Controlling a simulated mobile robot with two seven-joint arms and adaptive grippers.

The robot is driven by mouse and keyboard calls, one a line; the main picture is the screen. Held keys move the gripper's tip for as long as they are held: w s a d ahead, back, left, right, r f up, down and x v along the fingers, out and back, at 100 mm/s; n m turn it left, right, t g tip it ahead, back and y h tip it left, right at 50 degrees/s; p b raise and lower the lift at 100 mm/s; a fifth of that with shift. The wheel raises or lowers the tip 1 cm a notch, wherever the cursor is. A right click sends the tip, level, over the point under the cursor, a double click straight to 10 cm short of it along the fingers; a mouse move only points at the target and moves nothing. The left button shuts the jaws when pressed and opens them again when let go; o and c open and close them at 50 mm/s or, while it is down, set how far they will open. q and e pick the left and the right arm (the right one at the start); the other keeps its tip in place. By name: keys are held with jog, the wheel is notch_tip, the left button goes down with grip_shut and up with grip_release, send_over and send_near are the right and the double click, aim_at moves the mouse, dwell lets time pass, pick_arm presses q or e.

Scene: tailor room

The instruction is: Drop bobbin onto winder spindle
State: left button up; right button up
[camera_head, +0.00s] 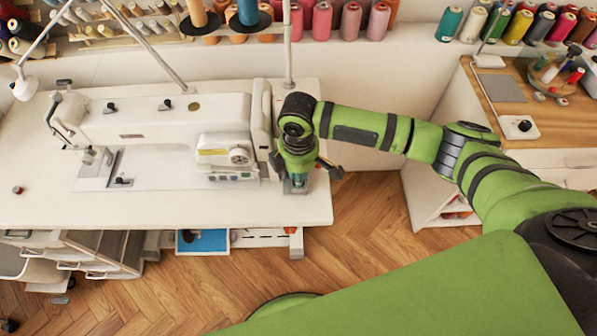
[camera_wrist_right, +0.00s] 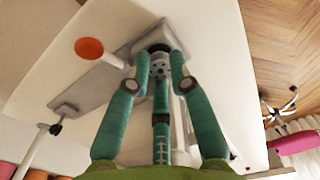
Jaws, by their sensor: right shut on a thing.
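My right gripper (camera_head: 297,183) points down over the right end of the white sewing table, just right of the sewing machine. In the right wrist view, its teal fingers (camera_wrist_right: 158,75) are shut on a small grey metal bobbin (camera_wrist_right: 158,67) with holes in its face. My left gripper is not in view.
The white sewing machine (camera_head: 175,122) stands close to the left of my right gripper. An orange-topped post (camera_wrist_right: 89,47) rises beside the winder in the wrist view. Thread spools (camera_head: 350,20) line the back shelf. The table's front left (camera_head: 120,207) is mostly clear.

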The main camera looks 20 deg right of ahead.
jog(key=o, duration=0.8)
notch_tip(320, 180, up, 12)
